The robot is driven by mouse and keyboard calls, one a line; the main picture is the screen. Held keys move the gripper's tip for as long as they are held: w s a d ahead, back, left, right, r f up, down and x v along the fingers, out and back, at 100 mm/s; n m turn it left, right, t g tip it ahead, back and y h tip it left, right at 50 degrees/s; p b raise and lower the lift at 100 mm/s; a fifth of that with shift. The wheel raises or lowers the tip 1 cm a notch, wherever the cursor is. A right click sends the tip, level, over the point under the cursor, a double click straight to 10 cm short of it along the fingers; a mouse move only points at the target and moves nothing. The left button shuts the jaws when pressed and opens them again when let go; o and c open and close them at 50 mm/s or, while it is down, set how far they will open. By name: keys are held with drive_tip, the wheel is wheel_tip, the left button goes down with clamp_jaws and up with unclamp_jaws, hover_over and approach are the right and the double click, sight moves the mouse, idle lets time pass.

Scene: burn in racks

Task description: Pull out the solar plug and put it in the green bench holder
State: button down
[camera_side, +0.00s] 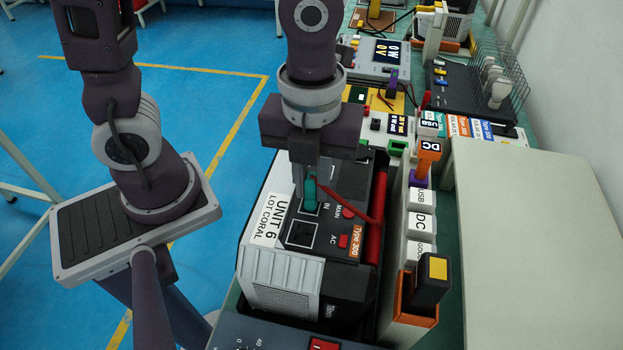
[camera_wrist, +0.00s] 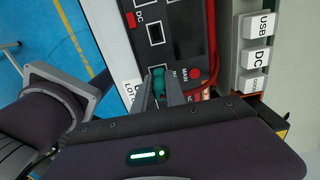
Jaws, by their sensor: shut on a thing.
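The teal solar plug (camera_side: 310,197) is at the IN socket area on top of the Unit 6 box (camera_side: 285,250), with a red cable (camera_side: 345,190) beside it. My gripper (camera_side: 305,188) points down and is shut on the plug. In the wrist view the plug (camera_wrist: 158,75) shows between my gripper's two fingers (camera_wrist: 160,90). I cannot tell how deep the plug sits in the socket. A small green block (camera_side: 397,148), perhaps the green bench holder, is on the bench behind the unit. Its opening is not clear.
White USB, DC and other labelled blocks (camera_side: 421,222) stand right of the unit. An orange holder (camera_side: 412,308) with a black and yellow plug (camera_side: 432,278) is near the front. An orange DC plug (camera_side: 428,150) stands upright behind. A pale panel (camera_side: 540,240) fills the right.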

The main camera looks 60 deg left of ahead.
sight(311, 174)
drive_tip(key=shift+r, duration=0.8)
idle(0.5)
drive_tip(key=shift+r, duration=0.9)
